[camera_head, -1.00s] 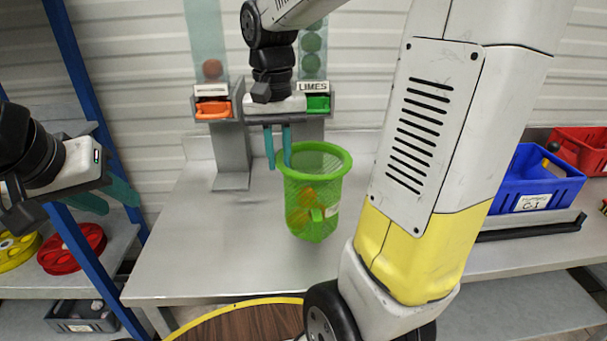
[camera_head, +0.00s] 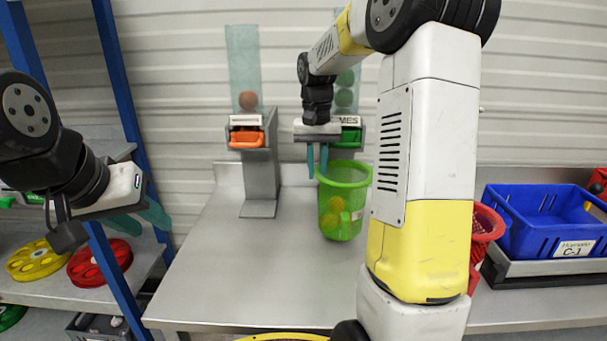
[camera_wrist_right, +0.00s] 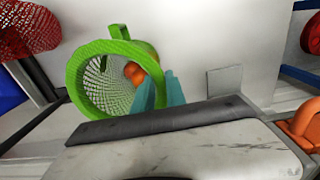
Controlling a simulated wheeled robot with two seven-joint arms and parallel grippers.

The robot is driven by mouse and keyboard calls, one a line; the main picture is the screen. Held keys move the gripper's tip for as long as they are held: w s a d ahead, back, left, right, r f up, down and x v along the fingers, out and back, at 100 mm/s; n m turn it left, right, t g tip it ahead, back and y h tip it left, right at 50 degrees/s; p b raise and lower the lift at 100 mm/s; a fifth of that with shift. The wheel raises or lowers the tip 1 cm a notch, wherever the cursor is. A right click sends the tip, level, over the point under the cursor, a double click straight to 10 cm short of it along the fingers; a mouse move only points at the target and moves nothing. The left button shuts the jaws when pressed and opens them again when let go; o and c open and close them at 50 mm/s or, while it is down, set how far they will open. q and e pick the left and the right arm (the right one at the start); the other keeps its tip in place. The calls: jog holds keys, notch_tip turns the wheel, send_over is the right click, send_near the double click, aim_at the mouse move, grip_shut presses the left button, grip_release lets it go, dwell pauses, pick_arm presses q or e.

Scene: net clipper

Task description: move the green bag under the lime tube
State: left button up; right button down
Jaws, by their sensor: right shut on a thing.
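The green bag (camera_head: 343,200) is a mesh basket with a solid rim and orange fruit inside. It hangs upright from my right gripper (camera_head: 317,165), whose teal fingers are shut on its left rim. The right wrist view shows the fingers (camera_wrist_right: 160,90) at the rim of the bag (camera_wrist_right: 82,65). The lime tube (camera_head: 345,92) is clear and holds several green limes. It stands behind my right arm, above a green-handled dispenser (camera_head: 350,138) whose label is partly covered. The bag is below and in front of this dispenser. My left gripper (camera_head: 135,215) is at the left, apart from the bag; its finger gap is unclear.
An orange-handled dispenser (camera_head: 246,138) with another tube (camera_head: 243,70) stands left of the lime one. A blue crate (camera_head: 545,225) and a red mesh basket (camera_head: 487,225) are at the right. The metal table (camera_head: 230,265) is clear at the front left.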

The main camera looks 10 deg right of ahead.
jog(key=shift+f, duration=0.95)
jog(key=c, duration=1.4)
grip_release()
jog(key=shift+f, duration=0.1)
jog(key=shift+o, duration=0.2)
notch_tip(320, 180, up, 12)
jog(key=s+a+f+n+t+y, duration=0.1)
jog(key=s+a+f+t, duration=0.1)
jog(key=s, duration=0.9)
jog(key=s+a+f+n+t+y, duration=0.1)
jog(key=s+a+t, duration=0.3)
jog(key=s, duration=0.8)
jog(key=shift+f+n, duration=0.5)
jog(key=shift+n, duration=0.2)
